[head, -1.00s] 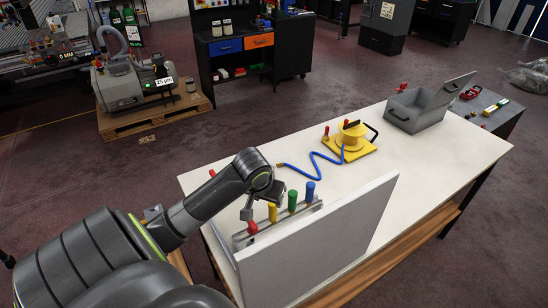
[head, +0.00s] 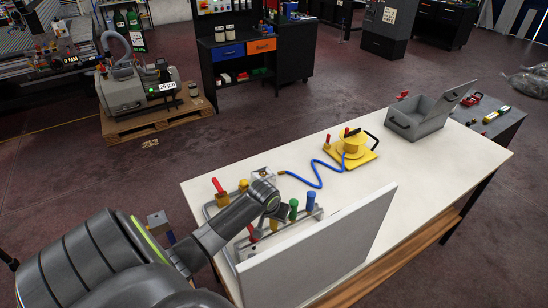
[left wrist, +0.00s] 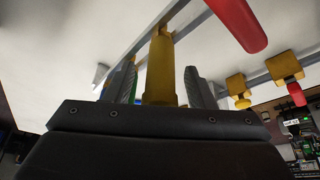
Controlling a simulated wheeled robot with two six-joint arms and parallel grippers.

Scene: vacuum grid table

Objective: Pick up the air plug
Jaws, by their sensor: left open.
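A rack (head: 317,213) holds several upright coloured pegs: a green one (head: 293,209), a blue one (head: 310,201) and others partly behind my left arm. A blue hose (head: 318,182) ends in a small fitting at its left end; I cannot tell which part is the air plug. My left gripper (left wrist: 163,88) is open, with its fingers on either side of a yellow peg (left wrist: 160,75) in the left wrist view. I cannot tell whether they touch it. In the head view the arm hides most of this. My right gripper is not in view.
A yellow vacuum base (head: 350,157) joins the blue hose. A red-handled valve frame with yellow fittings (head: 222,199) stands beside the rack. A white panel (head: 325,240) rises in front. A grey open case (head: 418,118) is at the far right.

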